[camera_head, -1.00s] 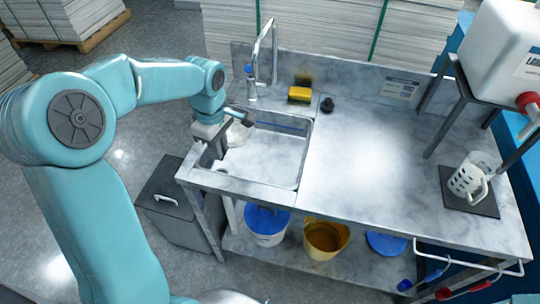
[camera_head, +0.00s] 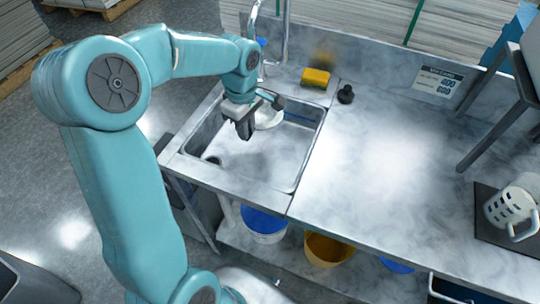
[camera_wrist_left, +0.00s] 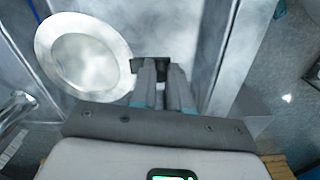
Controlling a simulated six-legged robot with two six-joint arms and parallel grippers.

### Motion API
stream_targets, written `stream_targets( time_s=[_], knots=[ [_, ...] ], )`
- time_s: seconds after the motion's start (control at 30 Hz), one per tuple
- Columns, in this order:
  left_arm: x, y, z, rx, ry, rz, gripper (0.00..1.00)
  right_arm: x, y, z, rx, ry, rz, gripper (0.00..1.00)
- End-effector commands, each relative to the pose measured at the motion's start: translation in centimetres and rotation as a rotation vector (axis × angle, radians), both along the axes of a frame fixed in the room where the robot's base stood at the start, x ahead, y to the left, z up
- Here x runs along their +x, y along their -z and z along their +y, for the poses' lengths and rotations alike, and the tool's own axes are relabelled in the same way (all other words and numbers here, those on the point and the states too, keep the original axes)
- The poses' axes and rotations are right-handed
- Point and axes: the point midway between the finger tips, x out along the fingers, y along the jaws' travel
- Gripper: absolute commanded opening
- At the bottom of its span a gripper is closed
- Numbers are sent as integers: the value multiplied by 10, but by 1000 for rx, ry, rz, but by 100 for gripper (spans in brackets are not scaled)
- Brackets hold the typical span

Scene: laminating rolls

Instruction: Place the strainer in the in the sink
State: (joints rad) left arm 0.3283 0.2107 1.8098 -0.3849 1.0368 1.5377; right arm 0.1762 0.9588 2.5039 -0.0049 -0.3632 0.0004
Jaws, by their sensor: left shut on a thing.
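The strainer (camera_wrist_left: 83,55), a pale round dish with a wide rim, lies just left of my left gripper's fingers in the left wrist view. In the head view the strainer (camera_head: 268,118) shows partly behind the gripper. My left gripper (camera_head: 245,132) is shut on it over the sink basin; its fingertips (camera_wrist_left: 158,68) close together at a small dark piece beside the rim. The grip point is partly hidden. The sink (camera_head: 295,165) is a grey rectangular basin with a dark drain (camera_head: 213,160) near its left side. My right gripper is not in view.
The marble counter (camera_head: 370,155) to the right is largely clear. A white perforated holder (camera_head: 512,208) stands far right. Buckets sit below.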

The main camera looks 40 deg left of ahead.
Motion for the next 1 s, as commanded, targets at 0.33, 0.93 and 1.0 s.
stream_targets(
  time_s=[0.33, 0.93, 1.0],
  knots=[
    [-8, 60, -1, 0, -1, 2, 0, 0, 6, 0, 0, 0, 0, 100],
    [-4, 104, -2, 0, -1, -2, 0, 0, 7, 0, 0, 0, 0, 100],
    [-4, 106, -2, 0, -1, -2, 0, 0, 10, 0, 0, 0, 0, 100]
  ],
)
